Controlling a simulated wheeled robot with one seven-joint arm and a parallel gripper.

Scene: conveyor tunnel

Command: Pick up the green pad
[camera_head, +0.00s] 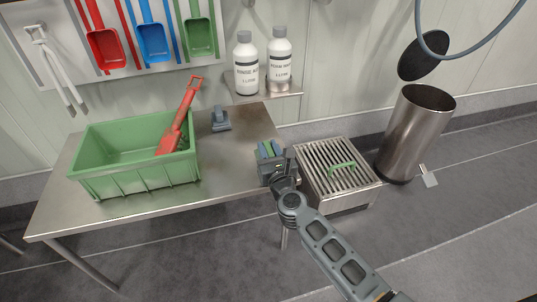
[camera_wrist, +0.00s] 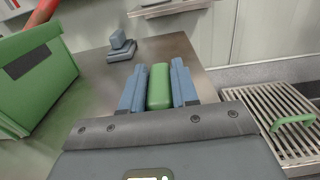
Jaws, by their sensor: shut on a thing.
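The green pad (camera_wrist: 159,87) is a small rounded green block. It sits between the two blue fingers of my gripper (camera_wrist: 158,88) in the wrist view, with a finger against each side. In the head view my gripper (camera_head: 268,150) is at the right end of the steel table (camera_head: 235,170), and a bit of the green pad shows between the fingers. Whether the pad touches the table is hidden by the gripper body.
A green crate (camera_head: 135,178) with a red scoop (camera_head: 178,128) stands left on the table. A grey-blue block (camera_head: 220,120) is at the table's back. A slatted steel box (camera_head: 345,185) with a green handle (camera_head: 342,165) and a steel bin (camera_head: 412,135) stand right.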

